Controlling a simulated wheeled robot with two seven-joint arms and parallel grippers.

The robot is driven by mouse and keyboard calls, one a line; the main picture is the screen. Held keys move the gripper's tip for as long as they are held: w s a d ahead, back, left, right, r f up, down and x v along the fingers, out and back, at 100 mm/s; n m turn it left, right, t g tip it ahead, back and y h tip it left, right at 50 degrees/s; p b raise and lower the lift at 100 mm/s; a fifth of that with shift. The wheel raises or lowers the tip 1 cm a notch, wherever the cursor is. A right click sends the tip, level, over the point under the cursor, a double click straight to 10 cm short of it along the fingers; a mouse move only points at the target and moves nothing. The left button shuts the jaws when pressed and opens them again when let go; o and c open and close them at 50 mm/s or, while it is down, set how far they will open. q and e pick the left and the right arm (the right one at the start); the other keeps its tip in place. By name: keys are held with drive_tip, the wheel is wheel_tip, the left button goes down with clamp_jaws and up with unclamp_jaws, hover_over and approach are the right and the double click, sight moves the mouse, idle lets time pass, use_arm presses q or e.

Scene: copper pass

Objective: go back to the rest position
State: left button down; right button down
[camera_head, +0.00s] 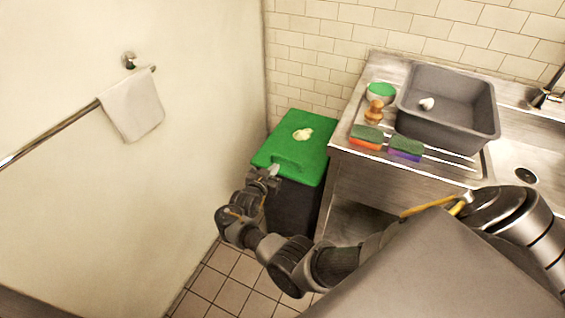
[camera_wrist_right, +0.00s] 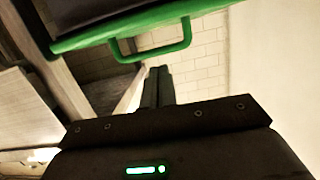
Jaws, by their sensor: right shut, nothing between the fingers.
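My right gripper (camera_head: 270,172) is in front of the dark bin with a green lid (camera_head: 293,160), near the lid's front edge. In the right wrist view my right gripper's fingers (camera_wrist_right: 158,72) are together with nothing between them. The green lid (camera_wrist_right: 100,37) with its loop handle (camera_wrist_right: 187,35) shows above the fingertips there. I cannot tell whether the gripper touches the bin. My left gripper is not in view.
A pale crumpled item (camera_head: 302,134) lies on the lid. The steel counter (camera_head: 350,142) holds a grey basin (camera_head: 450,90), sponges (camera_head: 367,133), a wooden-handled brush (camera_head: 374,112) and a green-topped tub (camera_head: 381,92). A towel (camera_head: 132,108) hangs on the left wall rail. Open tiled floor (camera_head: 232,285) lies below.

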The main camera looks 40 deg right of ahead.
drive_tip(key=w+a+f+n+t+y, duration=0.3)
drive_tip(key=a+f+n+y, duration=0.25)
drive_tip(key=a+f, duration=0.2)
drive_tip(key=s+a+f+n+g+y, duration=0.2)
drive_tip(key=s+f+n+y, duration=0.1)
drive_tip(key=s+f, duration=0.65)
drive_tip(key=s+a+f+n+g+y, duration=0.15)
drive_tip(key=s+f+n+y, duration=0.35)
drive_tip(key=f, duration=0.7)
drive_tip(key=s+d+f+g, duration=0.1)
drive_tip(key=s+f, duration=0.3)
drive_tip(key=s, duration=1)
drive_tip(key=s+d+f+n+g, duration=0.1)
drive_tip(key=s+f+g, duration=0.2)
drive_tip(key=s, duration=1.1)
drive_tip(key=s+d+f+g, duration=0.1)
drive_tip(key=s+f, duration=0.4)
drive_tip(key=s, duration=1)
drive_tip(key=shift+d+f+g, duration=0.2)
drive_tip(key=shift+f+g, duration=0.1)
drive_tip(key=shift+g, duration=0.55)
